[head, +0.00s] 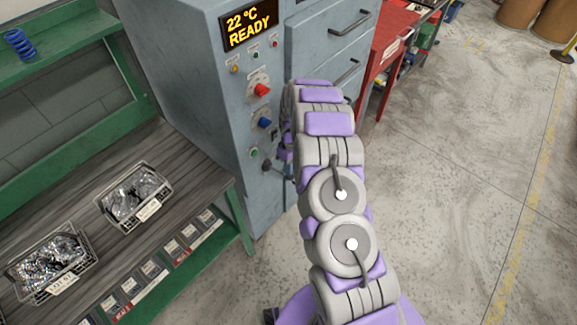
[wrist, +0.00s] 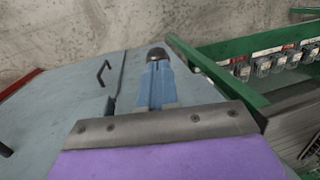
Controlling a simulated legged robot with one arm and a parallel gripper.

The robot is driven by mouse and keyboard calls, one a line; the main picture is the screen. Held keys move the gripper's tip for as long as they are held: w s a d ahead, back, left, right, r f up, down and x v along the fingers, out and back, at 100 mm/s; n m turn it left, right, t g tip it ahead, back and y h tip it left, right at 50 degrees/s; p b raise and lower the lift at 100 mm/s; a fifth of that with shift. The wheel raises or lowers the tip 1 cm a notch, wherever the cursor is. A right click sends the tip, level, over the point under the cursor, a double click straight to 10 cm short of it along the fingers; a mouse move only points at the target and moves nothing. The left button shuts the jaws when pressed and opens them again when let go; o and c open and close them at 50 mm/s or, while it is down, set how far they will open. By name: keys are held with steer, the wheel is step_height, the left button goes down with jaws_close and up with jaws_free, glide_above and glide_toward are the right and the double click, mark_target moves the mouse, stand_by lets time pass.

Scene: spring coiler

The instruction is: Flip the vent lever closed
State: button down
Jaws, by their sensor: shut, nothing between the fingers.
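The vent lever (head: 267,165) shows in the head view as a dark knob low on the front of the blue-grey machine (head: 210,90), beside my arm. My gripper (wrist: 158,126) shows there as a purple body with a grey metal edge, shut and empty. In the head view my arm mostly hides my gripper.
A red knob (head: 262,90), a blue knob (head: 264,122) and a green button (head: 254,153) sit above the lever. A green-framed bench (head: 105,190) with wire baskets stands left.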

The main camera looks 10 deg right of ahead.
steer(key=shift+s+d+f, duration=0.1)
steer(key=shift+s+f, duration=0.1)
steer(key=shift+f, duration=0.15)
step_height(320, 180, down, 8)
steer(key=s+d+t+y+b, duration=0.1)
steer(key=s+b, duration=0.1)
steer(key=b, duration=0.3)
steer(key=shift+d+f+t+b, duration=0.2)
steer(key=shift+d+t+b, duration=0.05)
steer(key=shift+t+b, duration=0.1)
steer(key=shift+s+f, duration=0.1)
steer(key=shift+s, duration=0.05)
steer(key=shift+d+f, duration=0.1)
steer(key=shift+d, duration=0.05)
steer(key=shift+w, duration=0.2)
